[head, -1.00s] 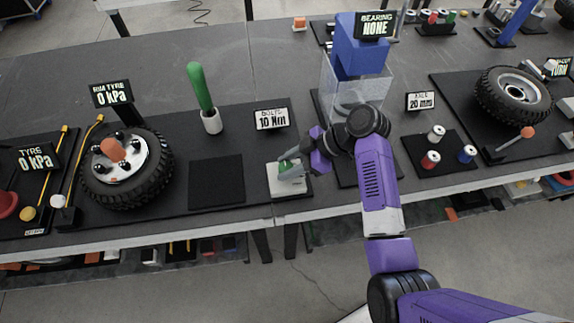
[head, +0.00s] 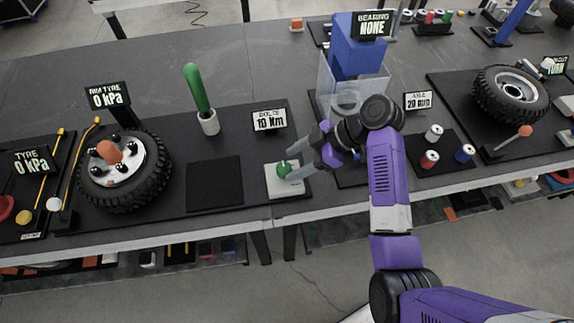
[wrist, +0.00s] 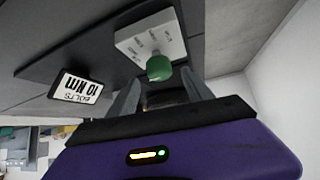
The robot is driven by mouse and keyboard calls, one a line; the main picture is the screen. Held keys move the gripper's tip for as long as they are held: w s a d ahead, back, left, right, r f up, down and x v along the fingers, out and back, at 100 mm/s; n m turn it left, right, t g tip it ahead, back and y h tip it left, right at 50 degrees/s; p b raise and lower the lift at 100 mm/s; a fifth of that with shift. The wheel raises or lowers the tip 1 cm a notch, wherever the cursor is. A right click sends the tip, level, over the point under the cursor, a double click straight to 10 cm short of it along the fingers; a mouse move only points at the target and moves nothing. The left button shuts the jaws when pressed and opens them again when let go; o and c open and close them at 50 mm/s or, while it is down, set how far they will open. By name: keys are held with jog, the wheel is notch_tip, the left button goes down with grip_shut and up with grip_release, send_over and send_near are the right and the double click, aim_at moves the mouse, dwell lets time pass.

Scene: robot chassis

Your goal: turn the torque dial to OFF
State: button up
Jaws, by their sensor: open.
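The torque dial is a green knob (head: 283,170) on a pale square base plate (head: 285,188) near the bench's front edge. In the wrist view the green knob (wrist: 159,68) stands out from its white base (wrist: 150,38), which carries small labels too blurred to read. My gripper (head: 291,171) is open, its grey fingers just right of the knob in the head view. In the wrist view my gripper's fingers (wrist: 160,90) lie spread on either side below the knob, apart from it. A sign (head: 269,120) behind the dial reads "BOLTS 10 Nm", also seen in the wrist view.
A black square pad (head: 214,184) lies left of the dial. A green-handled tool (head: 197,88) stands in a white cup behind the pad. A clear bin (head: 350,85) under a blue hopper stands behind my wrist. A tyre (head: 126,170) is at left.

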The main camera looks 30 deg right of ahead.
jog(key=shift+v, duration=2.1)
jog(key=w+d+r+m+t+h, duration=0.2)
jog(key=w+d+m+t+h, duration=0.45)
jog(key=d+m, duration=0.2)
jog(key=s+a+r+m+t, duration=0.1)
jog(key=s+a, duration=0.3)
jog(key=s, duration=0.8)
jog(key=s+a+r+m+t+h, duration=0.1)
jog(key=s+a+r, duration=0.2)
jog(key=s, duration=1)
jog(key=s+a+r+m+t, duration=0.2)
jog(key=s+a, duration=0.4)
jog(key=s, duration=0.6)
jog(key=shift+s+a, duration=0.15)
jog(key=shift+s, duration=0.2)
